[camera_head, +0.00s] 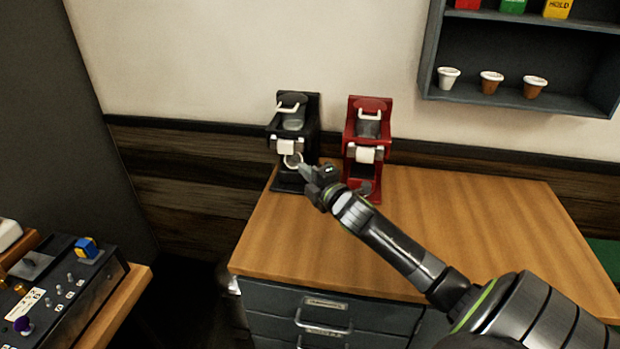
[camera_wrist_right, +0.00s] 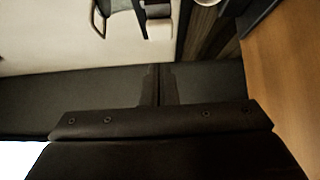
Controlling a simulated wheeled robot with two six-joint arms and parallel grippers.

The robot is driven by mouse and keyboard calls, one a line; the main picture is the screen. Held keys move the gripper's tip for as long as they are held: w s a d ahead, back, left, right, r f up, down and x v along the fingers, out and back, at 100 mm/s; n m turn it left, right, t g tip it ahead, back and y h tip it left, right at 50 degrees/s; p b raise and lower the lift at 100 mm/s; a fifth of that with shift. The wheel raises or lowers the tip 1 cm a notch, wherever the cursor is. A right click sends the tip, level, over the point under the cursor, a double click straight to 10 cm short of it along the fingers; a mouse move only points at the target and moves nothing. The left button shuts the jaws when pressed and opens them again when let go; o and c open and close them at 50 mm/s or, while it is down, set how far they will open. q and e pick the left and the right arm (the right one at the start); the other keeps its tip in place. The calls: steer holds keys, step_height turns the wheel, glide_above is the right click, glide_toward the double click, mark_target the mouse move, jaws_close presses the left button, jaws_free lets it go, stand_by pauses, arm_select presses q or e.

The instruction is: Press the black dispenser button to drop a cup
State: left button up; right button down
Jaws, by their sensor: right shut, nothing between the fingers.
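The black dispenser (camera_head: 298,112) stands at the back left of the wooden counter, against the wall. It has a pale handle-like bar on top and a white block (camera_head: 285,147) on its front. In the right wrist view the shut fingers (camera_wrist_right: 158,85) point toward the dispenser's parts (camera_wrist_right: 130,10) at the top edge. My left gripper is not in view.
A red dispenser (camera_head: 368,120) stands close to the right of the black one. The wooden counter (camera_head: 480,220) is clear to the right. A wall shelf (camera_head: 570,104) holds small cups. A control panel (camera_head: 75,290) stands at the lower left.

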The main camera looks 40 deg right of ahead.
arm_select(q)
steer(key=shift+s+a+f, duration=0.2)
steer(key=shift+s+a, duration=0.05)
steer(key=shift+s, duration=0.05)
arm_select(e)
steer(key=shift+s+f, duration=0.1)
steer(key=shift+s, duration=0.6)
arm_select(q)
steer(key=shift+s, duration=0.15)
